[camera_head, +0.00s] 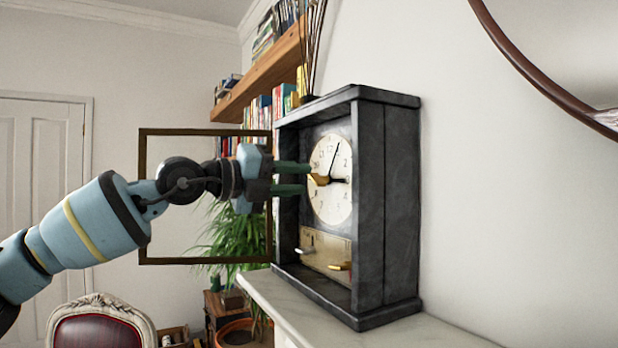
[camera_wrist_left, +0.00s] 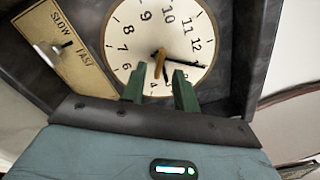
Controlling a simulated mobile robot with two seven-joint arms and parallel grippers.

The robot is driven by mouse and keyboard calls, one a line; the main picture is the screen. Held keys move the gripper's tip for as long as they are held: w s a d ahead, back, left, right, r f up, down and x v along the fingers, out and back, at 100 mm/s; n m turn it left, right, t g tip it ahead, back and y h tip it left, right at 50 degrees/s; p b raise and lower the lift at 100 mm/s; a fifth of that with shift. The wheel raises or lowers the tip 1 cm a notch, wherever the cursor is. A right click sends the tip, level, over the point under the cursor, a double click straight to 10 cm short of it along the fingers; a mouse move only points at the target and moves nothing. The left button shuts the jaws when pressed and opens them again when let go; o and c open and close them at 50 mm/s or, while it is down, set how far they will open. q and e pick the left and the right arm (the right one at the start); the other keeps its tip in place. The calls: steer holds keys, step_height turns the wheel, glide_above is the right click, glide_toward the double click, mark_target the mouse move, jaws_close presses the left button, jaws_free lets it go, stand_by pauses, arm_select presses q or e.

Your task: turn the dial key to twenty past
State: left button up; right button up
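The dark stone clock (camera_head: 400,210) stands on the mantel, its round cream dial (camera_head: 329,200) facing left. In the head view the long hand points near 1 and the short hand near 3. A brass key (camera_head: 319,180) sits at the dial's centre; it also shows in the left wrist view (camera_wrist_left: 159,66). My left gripper (camera_head: 308,178) is in front of the dial. Its green fingers (camera_wrist_left: 160,88) are spread apart, one on each side of the key, with gaps showing between them and the key. My right gripper is not in view.
The glazed door frame (camera_head: 143,200) stands open at the left, behind my arm. The marble mantel (camera_head: 290,301) is narrow. A mirror rim (camera_head: 530,72) hangs right.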

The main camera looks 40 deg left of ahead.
mark_target(312, 179)
arm_select(q)
steer(key=shift+x, duration=1.8)
jaws_close()
